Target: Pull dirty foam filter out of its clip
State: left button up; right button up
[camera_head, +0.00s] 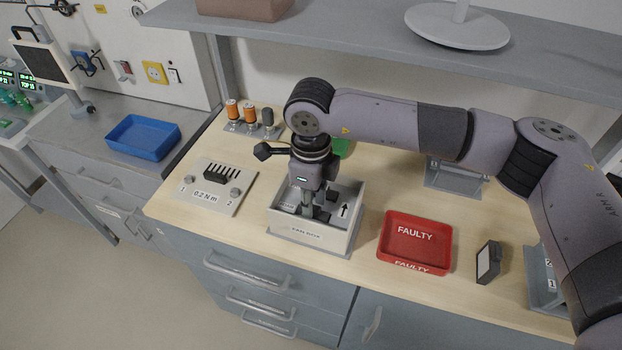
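A pale open-top box (340,240) with a front label and a black arrow inside stands on the wooden bench. My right gripper (318,212) reaches down into this box from above. Its dark fingers are small and partly hidden, so I cannot tell whether they are apart or closed on something. I cannot make out the foam filter or its clip; the gripper and the box walls hide part of the inside. A red tray marked FAULTY (408,226) stands to the right of the box and looks empty. My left gripper is not in view.
A small dark block with a white face (487,263) stands right of the red tray. A torque plate (225,200) lies left of the box. Orange and grey cylinders (250,113) stand behind. A blue tray (142,138) is on the side counter. A shelf (340,35) overhangs the bench.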

jog(key=shift+f, duration=0.5)
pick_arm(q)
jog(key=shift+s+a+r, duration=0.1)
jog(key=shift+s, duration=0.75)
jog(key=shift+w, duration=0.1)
pick_arm(e)
grip_shut()
jog(key=shift+c, duration=1.5)
grip_release()
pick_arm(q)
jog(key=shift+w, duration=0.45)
pick_arm(e)
grip_shut()
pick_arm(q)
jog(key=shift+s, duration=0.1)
pick_arm(e)
jog(key=shift+r, duration=0.1)
